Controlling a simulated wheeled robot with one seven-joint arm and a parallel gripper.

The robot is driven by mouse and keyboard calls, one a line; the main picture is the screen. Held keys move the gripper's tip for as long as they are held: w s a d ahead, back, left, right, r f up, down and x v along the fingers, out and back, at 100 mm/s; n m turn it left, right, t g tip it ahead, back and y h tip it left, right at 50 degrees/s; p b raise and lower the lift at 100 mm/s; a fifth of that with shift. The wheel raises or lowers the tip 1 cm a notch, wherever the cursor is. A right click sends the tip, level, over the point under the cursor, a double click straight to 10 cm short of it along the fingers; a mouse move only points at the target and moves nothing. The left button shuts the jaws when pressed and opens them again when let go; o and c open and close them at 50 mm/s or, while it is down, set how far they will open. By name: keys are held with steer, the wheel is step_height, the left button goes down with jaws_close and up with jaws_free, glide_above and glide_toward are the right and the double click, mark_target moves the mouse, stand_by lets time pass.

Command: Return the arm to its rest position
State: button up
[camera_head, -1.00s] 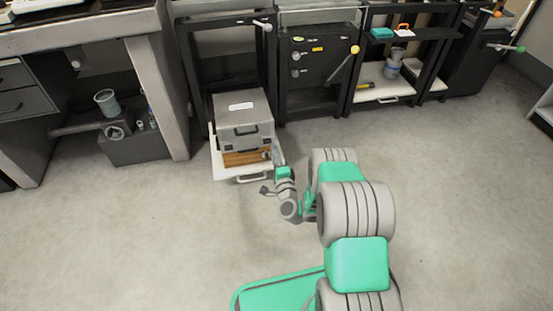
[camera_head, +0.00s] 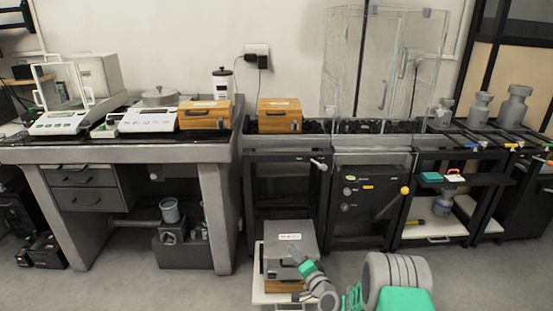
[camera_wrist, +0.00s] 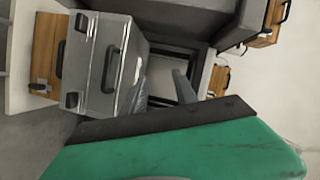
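My arm (camera_head: 395,272) reaches in from the bottom right of the head view, green and grey. My gripper (camera_head: 294,252) is in front of the grey metal case, tilted up and to the left. In the wrist view my two grey fingers (camera_wrist: 162,86) stand apart with nothing visible between them. The metal case (camera_head: 283,238) with a white label sits on a wooden box (camera_head: 284,286) on a low white pull-out shelf (camera_head: 258,288). The case also shows in the wrist view (camera_wrist: 104,62), close beside the fingers. Whether the gripper touches it I cannot tell.
A left table (camera_head: 110,152) carries balances and a wooden box (camera_head: 206,114). Another wooden box (camera_head: 279,115) stands on the middle bench beside a glass enclosure (camera_head: 375,70). Grey weights (camera_head: 515,105) stand at the right. Floor (camera_head: 180,290) at the lower left is clear.

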steer(key=s+a+r+n+g+p, duration=0.1)
steer(key=s+r+n+g+p, duration=0.2)
steer(key=r, duration=0.6)
steer(key=s+a+r+n+g+p, duration=0.1)
steer(key=s+r+n+p, duration=0.1)
steer(key=r+p, duration=0.45)
steer(key=s+a+r+n+g+p, duration=0.1)
steer(key=s+r+n+g+p, duration=0.15)
steer(key=r, duration=0.85)
steer(key=s+d+r+g+h+p, duration=0.1)
steer(key=s+d+r+h+p, duration=0.1)
steer(key=s+r, duration=0.4)
steer(key=s+d+r+n+g+h+p, duration=0.1)
steer(key=s+d+r+g+h+p, duration=0.1)
steer(key=s+d+r+p, duration=0.2)
steer(key=s+d+r+n+g+h+p, duration=0.1)
steer(key=s+r+p, duration=0.7)
steer(key=s, duration=0.9)
step_height(320, 180, up, 2)
steer(key=d+g, duration=0.1)
steer(key=d, duration=0.1)
steer(key=shift+s+d+r+h, duration=0.15)
steer(key=shift+s+d+h, duration=0.1)
steer(key=shift+d+h, duration=0.15)
steer(key=shift+g, duration=0.25)
steer(key=shift+c, duration=0.3)
